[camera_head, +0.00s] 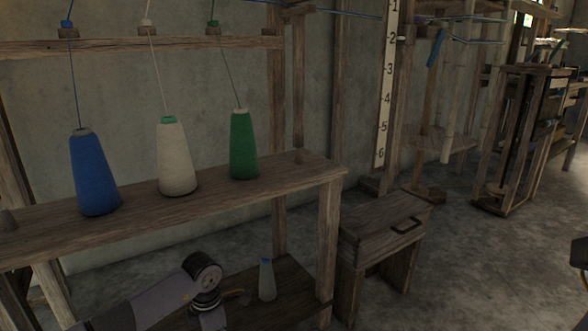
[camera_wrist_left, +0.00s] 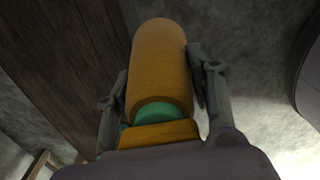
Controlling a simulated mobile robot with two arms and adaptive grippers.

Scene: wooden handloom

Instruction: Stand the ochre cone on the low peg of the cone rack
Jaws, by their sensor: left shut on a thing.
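The ochre cone (camera_wrist_left: 162,65) is between the two fingers of my left gripper (camera_wrist_left: 157,66) in the left wrist view. The gripper is shut on it, and a green band (camera_wrist_left: 156,112) shows near the hand. The cone rack (camera_head: 250,192) is a wooden stand with a long upper shelf. Blue (camera_head: 95,175), cream (camera_head: 175,158) and green (camera_head: 243,146) cones stand on this shelf. I cannot make out the low peg.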

